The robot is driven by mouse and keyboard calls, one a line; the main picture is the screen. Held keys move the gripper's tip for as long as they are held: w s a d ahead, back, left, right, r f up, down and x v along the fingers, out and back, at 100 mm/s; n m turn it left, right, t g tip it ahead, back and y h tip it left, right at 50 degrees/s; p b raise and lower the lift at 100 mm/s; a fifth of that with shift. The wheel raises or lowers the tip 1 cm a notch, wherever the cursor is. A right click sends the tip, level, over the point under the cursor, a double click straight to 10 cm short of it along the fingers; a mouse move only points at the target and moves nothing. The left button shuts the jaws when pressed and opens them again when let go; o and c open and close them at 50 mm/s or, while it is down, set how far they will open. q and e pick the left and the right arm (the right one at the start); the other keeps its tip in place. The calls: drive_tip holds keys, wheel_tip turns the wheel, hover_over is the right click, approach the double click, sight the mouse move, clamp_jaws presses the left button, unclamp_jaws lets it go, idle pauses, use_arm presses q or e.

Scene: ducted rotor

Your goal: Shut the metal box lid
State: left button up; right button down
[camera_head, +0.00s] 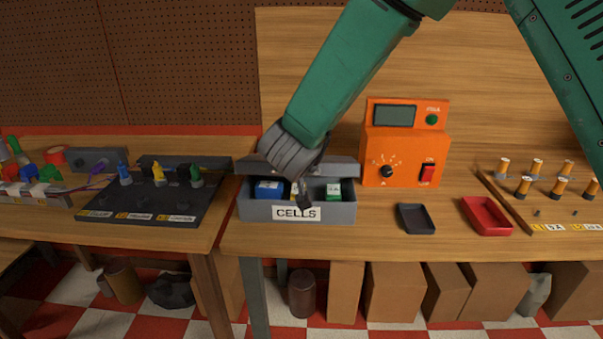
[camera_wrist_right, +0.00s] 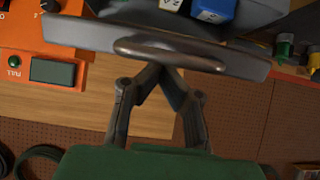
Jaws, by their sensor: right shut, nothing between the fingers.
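The grey metal box (camera_head: 255,211) labelled CELLS stands on the right bench, with blue, green and white packs inside. Its grey lid (camera_head: 342,166) is raised at the back, so the contents still show. In the right wrist view the lid (camera_wrist_right: 85,33) lies across the top with its brown handle (camera_wrist_right: 170,53). My left gripper is not in view.
An orange meter (camera_head: 405,150) stands right of the box. A black tray (camera_head: 416,218) and a red tray (camera_head: 487,215) lie before it. A dark board with connectors (camera_head: 150,205) is on the left bench. Bench surface behind the box is bare.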

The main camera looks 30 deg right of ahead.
use_arm(q)
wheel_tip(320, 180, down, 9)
drive_tip(key=b, duration=0.6)
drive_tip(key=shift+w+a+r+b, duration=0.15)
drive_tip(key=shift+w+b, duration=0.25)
use_arm(e)
wheel_tip(320, 180, down, 8)
drive_tip(key=s+a+t+h, duration=0.1)
drive_tip(key=t, duration=0.1)
drive_tip(key=shift+s+a+f+h, duration=0.2)
drive_tip(key=shift+a+f+h, duration=0.05)
drive_tip(key=shift+a+h, duration=0.15)
